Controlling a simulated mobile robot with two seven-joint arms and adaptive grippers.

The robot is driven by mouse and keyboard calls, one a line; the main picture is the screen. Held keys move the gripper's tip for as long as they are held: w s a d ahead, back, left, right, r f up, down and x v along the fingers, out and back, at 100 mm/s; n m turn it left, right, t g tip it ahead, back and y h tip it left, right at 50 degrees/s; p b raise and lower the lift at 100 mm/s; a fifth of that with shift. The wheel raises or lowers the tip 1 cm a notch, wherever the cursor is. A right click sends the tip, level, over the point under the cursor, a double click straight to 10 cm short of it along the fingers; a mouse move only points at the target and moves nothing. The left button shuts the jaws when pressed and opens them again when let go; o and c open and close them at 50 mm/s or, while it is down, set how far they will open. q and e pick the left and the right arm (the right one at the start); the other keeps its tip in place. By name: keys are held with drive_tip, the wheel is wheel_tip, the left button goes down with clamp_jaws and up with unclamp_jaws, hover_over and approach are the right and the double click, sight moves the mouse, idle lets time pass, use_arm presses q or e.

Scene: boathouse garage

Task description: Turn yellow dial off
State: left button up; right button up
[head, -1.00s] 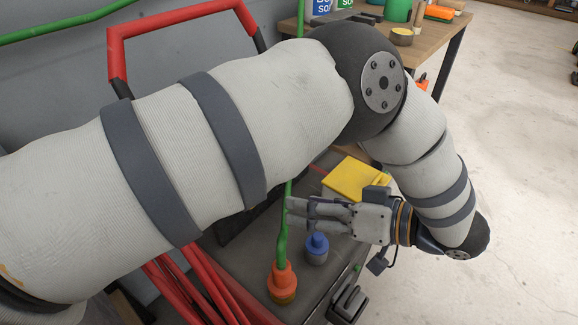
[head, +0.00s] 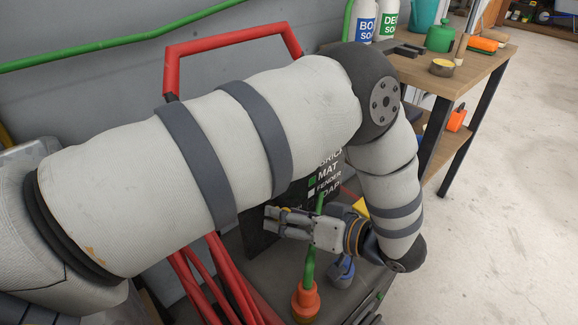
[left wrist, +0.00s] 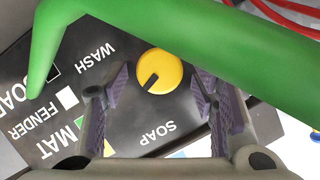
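The yellow dial (left wrist: 160,72) is a round knob with a dark pointer mark, on a black panel (left wrist: 128,128) with white lettering. In the left wrist view the mark runs from its middle toward the lower left. "WASH" and "SOAP" are printed on either side of it. My left gripper (left wrist: 161,82) is open, with one finger to each side of the dial; I cannot tell whether either touches it. In the head view the left gripper (head: 278,222) is in front of the lettered panel (head: 326,180), and the dial is not clearly visible. My right gripper is not in view.
A green hose (left wrist: 180,30) crosses close to the left wrist camera. It rises from an orange fitting (head: 305,302) beside a blue fitting (head: 341,272). Red bars (head: 232,50) frame the cart. A wooden workbench (head: 470,75) with bottles stands at the back right.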

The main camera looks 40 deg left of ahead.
use_arm(q)
drive_tip(key=c, duration=1)
drive_tip(key=shift+o, duration=0.2)
drive_tip(key=shift+s+r+n+t+p, duration=0.15)
drive_tip(key=shift+n+t+p, duration=0.65)
drive_tip(key=shift+n+p, duration=0.45)
drive_tip(key=shift+s+n+t+p, duration=0.1)
drive_tip(key=shift+n+t+p, duration=0.7)
drive_tip(key=shift+n+p, duration=0.4)
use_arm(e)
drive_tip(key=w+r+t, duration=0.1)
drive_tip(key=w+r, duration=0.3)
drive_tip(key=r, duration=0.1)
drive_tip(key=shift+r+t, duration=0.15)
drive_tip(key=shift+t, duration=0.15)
use_arm(q)
drive_tip(key=shift+h, duration=0.3)
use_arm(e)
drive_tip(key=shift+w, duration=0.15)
use_arm(q)
drive_tip(key=o, duration=1.1)
